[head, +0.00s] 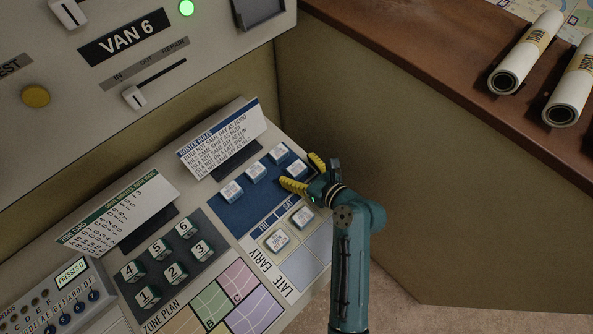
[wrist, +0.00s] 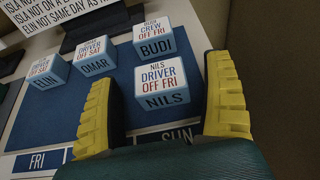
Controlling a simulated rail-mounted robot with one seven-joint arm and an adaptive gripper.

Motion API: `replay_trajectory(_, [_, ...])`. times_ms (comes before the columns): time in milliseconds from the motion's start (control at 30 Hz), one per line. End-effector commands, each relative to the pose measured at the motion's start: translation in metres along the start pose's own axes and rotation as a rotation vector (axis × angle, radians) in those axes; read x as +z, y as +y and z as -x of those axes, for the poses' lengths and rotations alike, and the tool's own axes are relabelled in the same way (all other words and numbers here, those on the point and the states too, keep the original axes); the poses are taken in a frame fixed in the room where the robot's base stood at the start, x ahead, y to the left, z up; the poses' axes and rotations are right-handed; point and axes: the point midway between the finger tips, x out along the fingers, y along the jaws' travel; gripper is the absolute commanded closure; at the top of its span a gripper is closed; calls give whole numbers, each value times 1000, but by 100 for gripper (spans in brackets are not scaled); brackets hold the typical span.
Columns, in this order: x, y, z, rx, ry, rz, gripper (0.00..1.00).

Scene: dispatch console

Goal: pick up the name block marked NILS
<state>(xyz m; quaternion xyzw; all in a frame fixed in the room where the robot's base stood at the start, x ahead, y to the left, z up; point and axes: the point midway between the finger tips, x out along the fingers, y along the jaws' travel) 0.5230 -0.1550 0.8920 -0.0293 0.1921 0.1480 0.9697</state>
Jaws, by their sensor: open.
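The NILS block (wrist: 162,88) is a white and pale blue cube reading DRIVER OFF FRI. It sits on the dark blue pad (wrist: 60,115), in front of the BUDI block (wrist: 153,40). In the head view the NILS block (head: 296,169) is at the pad's right end, close to the fingers. My gripper (wrist: 160,80) is open, its yellow fingers to the left and right of the NILS block with gaps on both sides. In the head view my gripper (head: 303,172) reaches over the pad from the right. Nothing is held.
The OMAR block (wrist: 96,58) and ELIN block (wrist: 44,72) stand left of BUDI. Two more blocks (head: 276,240) sit on the roster grid nearer the front. A roster rules card (head: 220,140) stands behind the pad. The console's right edge borders a brown panel (head: 430,170).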

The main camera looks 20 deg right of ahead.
Motion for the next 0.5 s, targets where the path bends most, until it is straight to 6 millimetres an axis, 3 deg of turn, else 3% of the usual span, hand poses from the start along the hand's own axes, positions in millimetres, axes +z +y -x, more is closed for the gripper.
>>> replay_trajectory(267, [0, 0, -5, -1, 1, 0, 18])
replay_trajectory(500, [0, 0, -4, -1, 1, 0, 64])
